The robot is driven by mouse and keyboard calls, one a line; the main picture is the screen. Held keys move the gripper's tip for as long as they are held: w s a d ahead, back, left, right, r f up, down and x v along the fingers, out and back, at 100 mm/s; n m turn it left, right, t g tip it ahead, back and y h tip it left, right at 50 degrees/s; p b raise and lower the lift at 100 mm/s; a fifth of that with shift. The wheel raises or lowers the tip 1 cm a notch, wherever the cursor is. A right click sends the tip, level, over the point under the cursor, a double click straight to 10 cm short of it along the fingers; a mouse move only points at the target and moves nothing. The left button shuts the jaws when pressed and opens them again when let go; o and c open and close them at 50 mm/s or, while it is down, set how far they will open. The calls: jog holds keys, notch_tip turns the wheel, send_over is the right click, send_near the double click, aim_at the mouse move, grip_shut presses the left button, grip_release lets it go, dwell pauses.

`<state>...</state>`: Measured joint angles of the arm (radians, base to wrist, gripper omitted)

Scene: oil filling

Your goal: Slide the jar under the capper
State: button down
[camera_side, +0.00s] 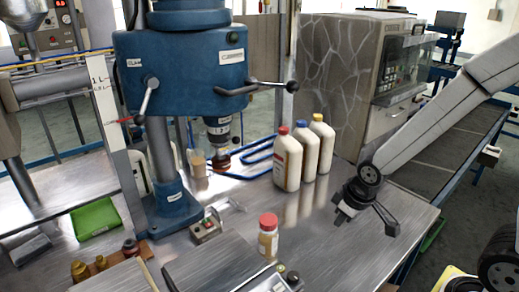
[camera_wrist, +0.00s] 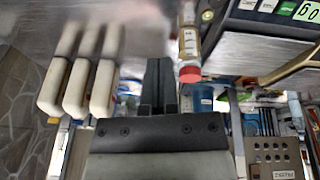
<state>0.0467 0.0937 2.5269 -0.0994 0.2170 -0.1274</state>
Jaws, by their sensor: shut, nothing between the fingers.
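The jar (camera_side: 268,238), small with amber contents, a pale label and a red lid, stands upright on the metal table in front of the capper, to its right. In the wrist view the jar (camera_wrist: 189,38) shows upside down, just right of my fingers. The capper (camera_side: 182,62) is a blue column press with side levers; its spindle (camera_side: 219,128) points down, with a reddish end low over the table. My gripper (camera_side: 345,213) is to the right of the jar, apart from it. In the wrist view its dark fingers (camera_wrist: 160,85) are together and empty.
Three white bottles (camera_side: 290,160) with red, blue and yellow caps stand behind the jar. Bare table (camera_side: 335,262) lies in front of my gripper.

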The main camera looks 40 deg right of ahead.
jog(key=w+d+f+n+t, duration=0.2)
jog(key=w+d+f+n, duration=0.25)
jog(key=w+n, duration=0.2)
jog(key=f+n+t+y, duration=0.1)
jog(key=f+n+y, duration=0.1)
jog(key=f+n, duration=0.1)
jog(key=a+f+n+t+y, duration=0.1)
jog(key=f+n+t+y, duration=0.1)
jog(key=n, duration=0.4)
jog(key=f+n+t+y, duration=0.1)
jog(key=f+n+y, duration=0.2)
jog(key=f+n, duration=0.2)
jog(key=shift+a+f+t+y, duration=0.15)
jog(key=shift+f+t+y, duration=0.2)
jog(key=shift+f, duration=0.2)
jog(key=s+n+y, duration=0.1)
jog(key=s+a+n+t+y, duration=0.1)
jog(key=s+y, duration=0.1)
jog(key=s+a+f+n+t+y, duration=0.1)
jog(key=shift+s+n+y, duration=0.25)
jog(key=shift+s+n, duration=0.1)
jog(key=shift+s, duration=0.05)
jog(key=shift+s+r+n+t+y, duration=0.1)
jog(key=shift+s+n+t+y, duration=0.25)
jog(key=shift+s, duration=0.2)
jog(key=shift+w+a, duration=0.1)
jog(key=shift+a, duration=0.05)
